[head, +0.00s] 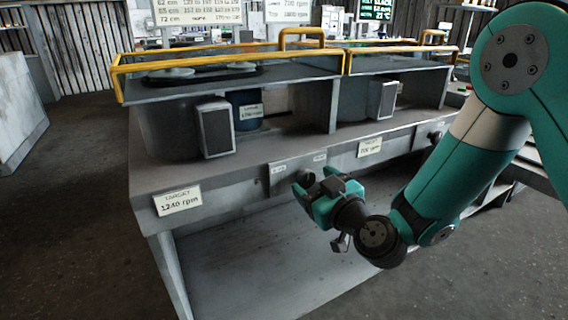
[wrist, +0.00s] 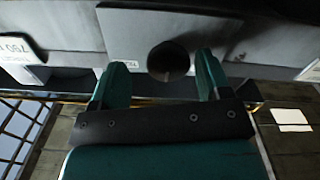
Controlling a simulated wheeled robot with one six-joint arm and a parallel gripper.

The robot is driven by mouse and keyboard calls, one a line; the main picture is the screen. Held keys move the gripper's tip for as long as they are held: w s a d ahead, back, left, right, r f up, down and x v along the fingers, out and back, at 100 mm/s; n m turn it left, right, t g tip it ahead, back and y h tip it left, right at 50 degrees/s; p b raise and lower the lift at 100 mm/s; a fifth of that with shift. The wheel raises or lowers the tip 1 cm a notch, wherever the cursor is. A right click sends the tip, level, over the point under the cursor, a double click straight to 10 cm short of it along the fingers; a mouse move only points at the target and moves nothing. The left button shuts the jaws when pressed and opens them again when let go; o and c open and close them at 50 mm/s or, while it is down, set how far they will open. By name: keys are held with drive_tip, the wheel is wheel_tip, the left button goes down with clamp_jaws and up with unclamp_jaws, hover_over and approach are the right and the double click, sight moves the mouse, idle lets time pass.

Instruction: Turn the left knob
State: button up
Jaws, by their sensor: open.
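The left knob (head: 304,176) is a dark round knob on a grey plate on the front face of the bench. My gripper (head: 318,190) is just in front of it and partly covers the plate. In the wrist view the knob (wrist: 168,62) lies between my two green fingers (wrist: 162,72), which stand apart on either side. The fingers do not appear to touch it. How far they reach along the knob I cannot tell. The right knob (head: 434,137) sits farther right on the same front face, near my arm.
The grey bench (head: 210,275) carries two housings with yellow rails (head: 230,60) on top. A label card (head: 177,200) hangs at its front left, another card (head: 370,147) between the knobs. Dark floor (head: 70,220) is clear to the left.

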drive_tip(key=shift+w+a+r, duration=0.1)
drive_tip(key=shift+w+a, duration=0.2)
drive_tip(key=shift+w, duration=0.2)
drive_tip(key=shift+a, duration=0.35)
drive_tip(key=shift+s+a, duration=0.1)
drive_tip(key=shift+a, duration=0.05)
drive_tip(key=c, duration=0.9)
drive_tip(key=shift+c, duration=0.2)
drive_tip(key=shift+m, duration=0.3)
drive_tip(key=m, duration=0.5)
drive_tip(key=shift+f+m, duration=0.2)
drive_tip(key=shift+m, duration=0.1)
drive_tip(key=m, duration=0.5)
drive_tip(key=shift+f, duration=0.1)
drive_tip(key=shift+s+m, duration=0.1)
drive_tip(key=shift+m, duration=0.2)
